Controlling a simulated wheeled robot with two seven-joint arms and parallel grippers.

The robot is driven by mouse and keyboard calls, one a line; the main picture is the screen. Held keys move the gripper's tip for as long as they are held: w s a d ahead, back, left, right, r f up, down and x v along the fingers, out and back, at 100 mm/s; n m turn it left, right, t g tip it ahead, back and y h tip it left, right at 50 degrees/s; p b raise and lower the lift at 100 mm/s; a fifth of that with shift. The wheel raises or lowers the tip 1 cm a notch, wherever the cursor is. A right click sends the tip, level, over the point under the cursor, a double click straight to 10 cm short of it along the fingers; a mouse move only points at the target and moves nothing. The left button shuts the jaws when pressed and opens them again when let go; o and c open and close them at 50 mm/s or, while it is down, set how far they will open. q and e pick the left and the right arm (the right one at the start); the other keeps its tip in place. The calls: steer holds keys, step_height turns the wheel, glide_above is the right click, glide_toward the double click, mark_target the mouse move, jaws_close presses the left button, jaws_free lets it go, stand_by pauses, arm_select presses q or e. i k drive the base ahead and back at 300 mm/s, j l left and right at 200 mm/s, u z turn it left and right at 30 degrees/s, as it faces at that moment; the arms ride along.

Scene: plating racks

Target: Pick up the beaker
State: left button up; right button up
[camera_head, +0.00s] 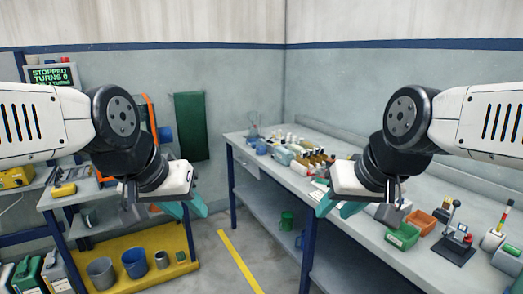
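A small clear glass vessel (254,131) stands at the far left end of the long bench. It looks like a beaker or flask, but it is too small to tell which. My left gripper (187,208) hangs in front of the left shelving, with its teal fingers apart and nothing between them. My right gripper (339,208) hangs in front of the long bench's near edge, with its teal fingers apart and empty. Both grippers are well short of the glass vessel and touch nothing that I can see.
The long bench (405,262) holds crowded bottles (315,157), a green bin (403,236), an orange bin (420,222) and a lever device (453,236). Buckets (134,263) stand on a low yellow shelf at left. The floor between, with a yellow line (239,262), is clear.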

mark_target(260, 145)
steer(key=i+j+u, duration=0.2)
steer(key=i, duration=0.25)
steer(key=i+j+u, duration=0.2)
steer(key=i, duration=0.25)
steer(key=i+l+u, duration=0.25)
steer(key=i, duration=0.3)
steer(key=i+l+u, duration=0.2)
steer(key=i+l, duration=0.15)
steer(key=i, duration=0.15)
steer(key=l, duration=0.2)
